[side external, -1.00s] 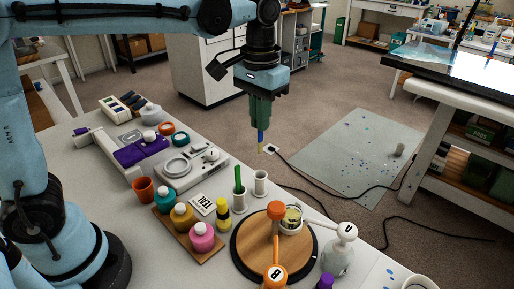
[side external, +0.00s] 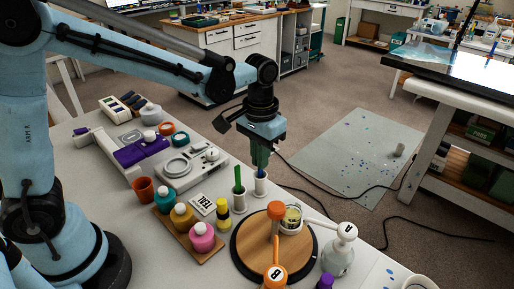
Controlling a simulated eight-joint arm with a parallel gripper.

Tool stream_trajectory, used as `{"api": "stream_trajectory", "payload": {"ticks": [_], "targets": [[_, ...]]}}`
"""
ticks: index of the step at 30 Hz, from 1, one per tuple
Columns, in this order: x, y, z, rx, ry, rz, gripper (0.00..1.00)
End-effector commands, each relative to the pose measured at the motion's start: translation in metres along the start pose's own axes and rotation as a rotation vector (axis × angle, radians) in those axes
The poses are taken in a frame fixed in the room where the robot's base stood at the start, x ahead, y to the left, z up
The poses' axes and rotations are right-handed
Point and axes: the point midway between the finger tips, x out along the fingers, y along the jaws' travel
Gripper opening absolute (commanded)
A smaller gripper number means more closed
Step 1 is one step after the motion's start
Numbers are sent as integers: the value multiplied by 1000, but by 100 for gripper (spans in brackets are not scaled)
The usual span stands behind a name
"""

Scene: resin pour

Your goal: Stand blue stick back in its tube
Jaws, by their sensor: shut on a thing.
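My gripper (side external: 261,162) points straight down over the white tube (side external: 260,186) at the right of the pair. It is shut on the blue stick (side external: 261,173), of which only a short blue part shows between the jaws and the tube's rim. The stick is upright and its lower end is hidden, seemingly inside the tube. I cannot tell how deep it sits or whether it touches the bottom. A second white tube (side external: 239,202) stands just to the left with a green stick (side external: 238,177) upright in it.
A yellow bottle (side external: 223,211) and a TILT card (side external: 202,205) are left of the tubes. A round wooden turntable (side external: 255,247) with an orange-handled item lies in front. Paint bottles stand on a wooden board (side external: 200,249). The table edge is close behind the tubes.

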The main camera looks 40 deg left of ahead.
Motion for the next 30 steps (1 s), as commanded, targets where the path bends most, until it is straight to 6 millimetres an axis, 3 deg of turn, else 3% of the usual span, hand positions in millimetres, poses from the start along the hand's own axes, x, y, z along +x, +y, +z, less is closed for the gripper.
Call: {"api": "stream_trajectory", "payload": {"ticks": [14, 18, 21, 30], "targets": [[8, 0, 0, 0, 0, 0, 0], [8, 0, 0, 0, 0, 0, 24], [8, 0, 0, 0, 0, 0, 35], [6, 0, 0, 0, 0, 0, 35]]}}
